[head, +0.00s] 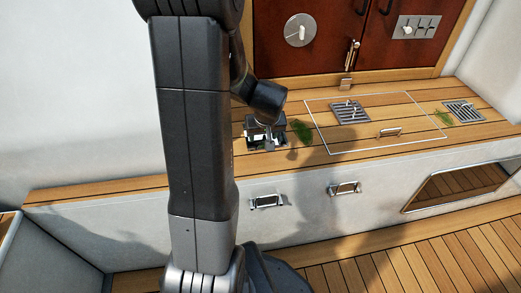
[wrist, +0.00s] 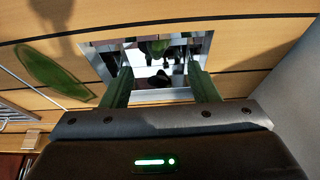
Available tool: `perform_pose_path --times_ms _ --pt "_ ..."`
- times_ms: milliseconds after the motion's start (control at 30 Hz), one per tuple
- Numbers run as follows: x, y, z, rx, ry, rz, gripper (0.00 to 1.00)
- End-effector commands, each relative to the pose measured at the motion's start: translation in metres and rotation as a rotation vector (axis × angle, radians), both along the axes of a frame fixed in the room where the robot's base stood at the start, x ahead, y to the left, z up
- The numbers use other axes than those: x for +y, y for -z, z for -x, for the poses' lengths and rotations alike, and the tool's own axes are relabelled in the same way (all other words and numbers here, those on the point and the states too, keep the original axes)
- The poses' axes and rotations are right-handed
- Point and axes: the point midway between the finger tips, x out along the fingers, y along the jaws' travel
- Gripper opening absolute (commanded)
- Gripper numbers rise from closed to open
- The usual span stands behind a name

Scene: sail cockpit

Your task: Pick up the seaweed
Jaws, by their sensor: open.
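A green, leaf-shaped piece of seaweed (head: 302,131) lies flat on the wooden bench top. It also shows in the wrist view (wrist: 52,72), on the left, outside my fingers. A second, smaller green patch (head: 443,118) lies farther right, by a grate; it looks like seaweed too. My gripper (wrist: 160,86) is open, its two green-sided fingers pointing at the bench with nothing held between them. In the head view my gripper (head: 265,136) is just left of the nearer seaweed, apart from it. My arm partly hides this area.
A shiny metal square fitting (wrist: 150,48) lies in the bench beyond my fingertips. Grates (head: 350,113) (head: 464,111), a white-outlined hatch area (head: 378,147) with a handle, and a latch (head: 348,68) stand to the right. The wood between seaweed and first grate is bare.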

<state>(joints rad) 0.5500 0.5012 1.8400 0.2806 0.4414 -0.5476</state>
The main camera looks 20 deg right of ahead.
Motion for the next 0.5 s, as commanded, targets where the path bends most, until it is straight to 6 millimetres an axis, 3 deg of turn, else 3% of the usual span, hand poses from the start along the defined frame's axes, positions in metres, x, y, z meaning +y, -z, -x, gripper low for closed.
perform_pose_path --times_ms 267,500 --pt "-0.002 0.019 -0.006 0.000 0.001 0.000 0.55" --pt "-0.004 0.054 -0.015 0.001 0.001 -0.001 0.55"
